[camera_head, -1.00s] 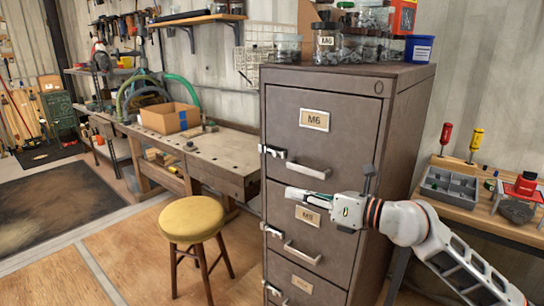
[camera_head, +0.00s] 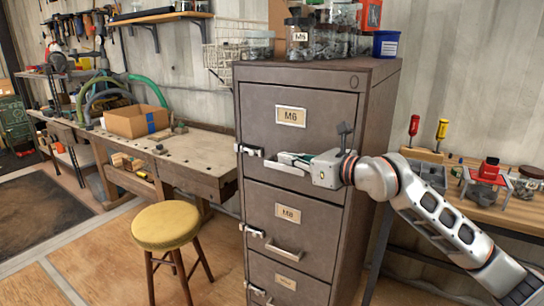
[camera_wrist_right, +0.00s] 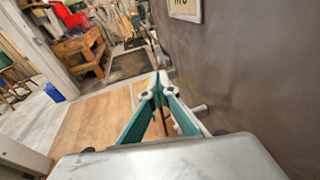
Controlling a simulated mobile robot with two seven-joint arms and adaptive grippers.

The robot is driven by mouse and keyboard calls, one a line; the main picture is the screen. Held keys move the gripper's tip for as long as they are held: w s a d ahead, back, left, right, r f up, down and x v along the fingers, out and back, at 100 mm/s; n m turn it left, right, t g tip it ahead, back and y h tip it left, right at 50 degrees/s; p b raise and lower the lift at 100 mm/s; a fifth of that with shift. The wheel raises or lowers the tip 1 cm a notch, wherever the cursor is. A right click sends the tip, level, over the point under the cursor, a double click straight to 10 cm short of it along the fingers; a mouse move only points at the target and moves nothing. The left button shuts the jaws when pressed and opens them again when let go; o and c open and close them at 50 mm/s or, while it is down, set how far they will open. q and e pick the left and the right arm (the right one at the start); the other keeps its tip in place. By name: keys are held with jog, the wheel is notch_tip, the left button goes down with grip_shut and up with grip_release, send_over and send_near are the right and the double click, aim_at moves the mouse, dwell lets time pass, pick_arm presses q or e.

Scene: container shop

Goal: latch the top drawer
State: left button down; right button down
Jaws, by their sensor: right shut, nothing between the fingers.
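The top drawer (camera_head: 272,134) of the brown cabinet bears an M6 label (camera_head: 290,115) and looks flush with the cabinet front. Its pale handle (camera_head: 285,168) is partly behind my gripper. A black and white latch (camera_head: 249,150) sits at the drawer's lower left edge; whether it is fastened I cannot tell. My right gripper (camera_head: 283,157) is shut and empty in front of the drawer, just right of the latch. In the right wrist view its teal fingers (camera_wrist_right: 160,88) meet at the tips beside the drawer face. My left gripper is not in view.
Lower drawers carry similar latches (camera_head: 252,230) and handles (camera_head: 283,249). Jars and a blue bin (camera_head: 386,44) stand on the cabinet. A yellow stool (camera_head: 166,225) stands to the left, before a workbench (camera_head: 180,160). A tool table (camera_head: 485,205) is at the right.

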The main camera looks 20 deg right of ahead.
aim_at(254, 152)
jog(key=x, duration=0.9)
jog(key=shift+w+a, duration=0.2)
jog(key=shift+w, duration=0.05)
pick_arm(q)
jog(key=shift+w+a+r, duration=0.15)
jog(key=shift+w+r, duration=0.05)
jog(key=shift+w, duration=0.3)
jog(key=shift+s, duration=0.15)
